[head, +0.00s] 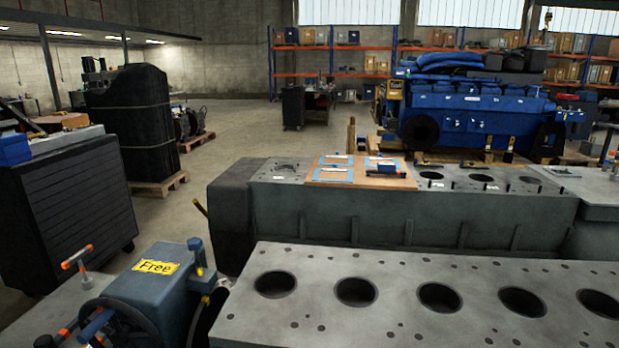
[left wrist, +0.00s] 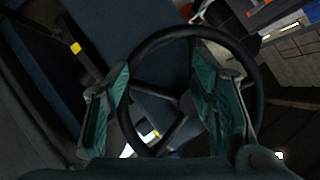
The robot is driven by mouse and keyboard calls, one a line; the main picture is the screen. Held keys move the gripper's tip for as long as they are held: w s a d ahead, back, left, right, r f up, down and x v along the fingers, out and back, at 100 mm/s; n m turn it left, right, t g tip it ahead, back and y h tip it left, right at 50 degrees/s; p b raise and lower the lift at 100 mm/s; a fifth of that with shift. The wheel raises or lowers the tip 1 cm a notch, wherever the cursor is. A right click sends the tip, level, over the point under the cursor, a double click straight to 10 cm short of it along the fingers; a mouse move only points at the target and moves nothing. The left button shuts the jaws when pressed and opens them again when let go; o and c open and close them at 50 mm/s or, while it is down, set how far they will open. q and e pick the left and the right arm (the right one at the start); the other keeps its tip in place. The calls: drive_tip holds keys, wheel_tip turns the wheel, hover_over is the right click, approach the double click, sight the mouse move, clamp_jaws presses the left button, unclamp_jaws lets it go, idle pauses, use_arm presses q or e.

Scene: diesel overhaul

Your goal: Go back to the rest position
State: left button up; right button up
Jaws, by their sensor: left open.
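My left gripper (left wrist: 165,75) is open in the left wrist view, its two green-padded fingers spread apart. A black handwheel (left wrist: 188,32) lies beyond and between the fingers; the left finger overlaps its rim and the right finger lies across its inside. I cannot tell whether either touches it. In the head view, the handwheel (head: 138,312) is at the lower left, on a blue housing (head: 150,290) with a yellow "Free" label (head: 156,267). My left gripper cannot be made out there. My right gripper is in neither view.
A grey engine block (head: 400,325) with several round bores fills the front right. Behind it is another block (head: 350,210) carrying a wooden board (head: 335,181). A dark tool cabinet (head: 80,205) stands at the left. Open floor (head: 235,130) lies beyond.

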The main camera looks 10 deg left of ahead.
use_arm(q)
drive_tip(key=s+a+f+g, duration=0.1)
drive_tip(key=s+f+g, duration=0.1)
drive_tip(key=s+f, duration=0.35)
drive_tip(key=s+a+f+g, duration=0.1)
drive_tip(key=s+f+g, duration=0.15)
drive_tip(key=f, duration=0.65)
drive_tip(key=s+d+f+n+g+h, duration=0.1)
drive_tip(key=s+d+f+g, duration=0.3)
drive_tip(key=s+f, duration=0.95)
drive_tip(key=s+d+f+h, duration=0.1)
drive_tip(key=s+d+f, duration=0.1)
drive_tip(key=s+d, duration=0.2)
drive_tip(key=s+d+f+n+g+h, duration=0.1)
drive_tip(key=s+d+f, duration=0.2)
drive_tip(key=d, duration=0.7)
drive_tip(key=s+d+f+n+g+h+p, duration=0.1)
drive_tip(key=s+d+f, duration=0.1)
drive_tip(key=s+d, duration=0.4)
drive_tip(key=shift+s+d+f, duration=0.4)
drive_tip(key=shift+d, duration=0.15)
drive_tip(key=shift+n, duration=0.3)
